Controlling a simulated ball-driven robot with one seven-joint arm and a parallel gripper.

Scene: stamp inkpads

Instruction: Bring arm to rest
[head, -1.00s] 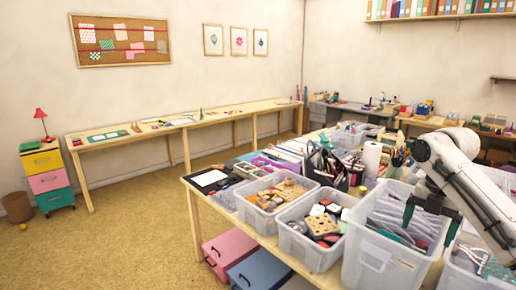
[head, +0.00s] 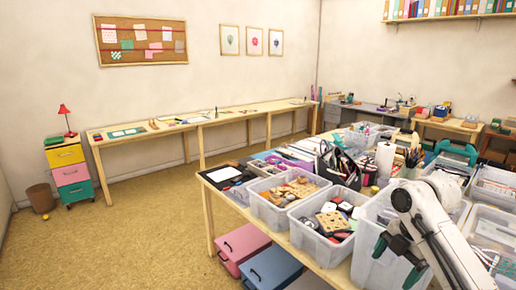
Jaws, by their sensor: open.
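My gripper (head: 399,262) is at the lower right of the head view, at the end of my white arm. The bin's contents are mostly hidden by my arm. I cannot tell how high the fingers are above the bin.
Clear bins with wooden stamps (head: 290,190) and inkpads (head: 333,222) stand left of my gripper. More bins (head: 492,228) stand to the right. Drawer boxes (head: 243,243) sit under the table. The floor (head: 140,240) at left is open.

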